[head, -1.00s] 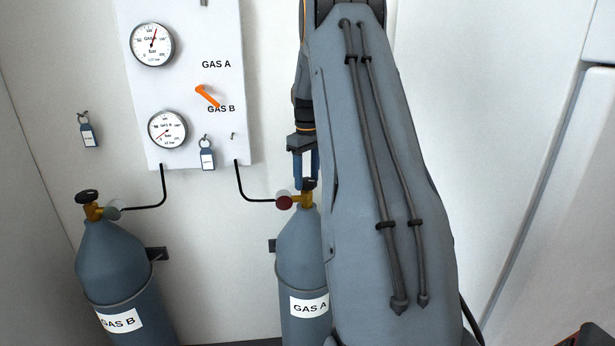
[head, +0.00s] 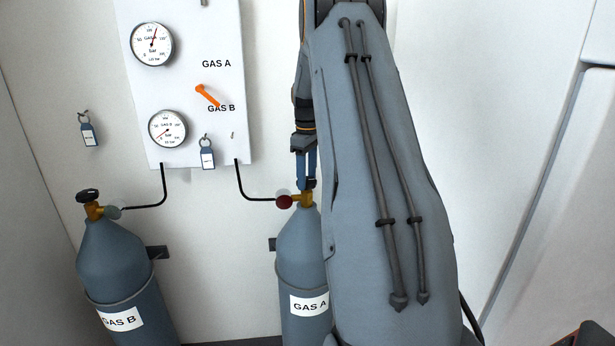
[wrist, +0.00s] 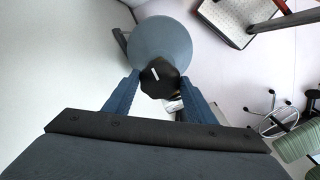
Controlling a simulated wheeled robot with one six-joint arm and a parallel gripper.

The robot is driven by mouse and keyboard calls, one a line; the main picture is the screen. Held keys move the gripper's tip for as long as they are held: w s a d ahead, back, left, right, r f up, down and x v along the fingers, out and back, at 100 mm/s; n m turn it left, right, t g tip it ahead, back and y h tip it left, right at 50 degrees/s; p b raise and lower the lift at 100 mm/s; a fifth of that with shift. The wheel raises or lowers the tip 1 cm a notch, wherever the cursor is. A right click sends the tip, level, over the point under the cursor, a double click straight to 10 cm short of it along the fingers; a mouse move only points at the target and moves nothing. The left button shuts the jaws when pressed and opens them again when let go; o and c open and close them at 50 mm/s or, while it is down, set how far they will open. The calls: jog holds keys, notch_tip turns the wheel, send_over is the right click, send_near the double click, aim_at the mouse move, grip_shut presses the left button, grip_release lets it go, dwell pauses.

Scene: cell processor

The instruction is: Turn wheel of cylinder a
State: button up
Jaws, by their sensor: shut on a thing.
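The gas A cylinder (head: 300,262) stands upright against the wall, partly hidden by my arm. It also shows from above in the wrist view (wrist: 158,42). Its dark wheel (wrist: 160,78) has a white mark and sits between my two blue fingers in the wrist view. My gripper (head: 306,184) points down on top of the brass valve (head: 307,199) and is shut on the wheel. It also shows in the wrist view (wrist: 160,84).
The gas B cylinder (head: 120,262) with its own dark wheel (head: 87,195) stands to the left. A white panel (head: 190,50) with gauges and an orange lever (head: 207,95) hangs behind. Thin black hoses run from the panel to both valves.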

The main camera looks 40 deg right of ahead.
aim_at(308, 180)
jog(key=o, duration=1)
jog(key=shift+s+d, duration=0.1)
jog(key=shift+s, duration=0.15)
jog(key=shift+o, duration=0.2)
jog(key=shift+w, duration=0.15)
jog(key=shift+r, duration=0.1)
jog(key=shift+r+b, duration=1.4)
jog(key=shift+r, duration=2.4)
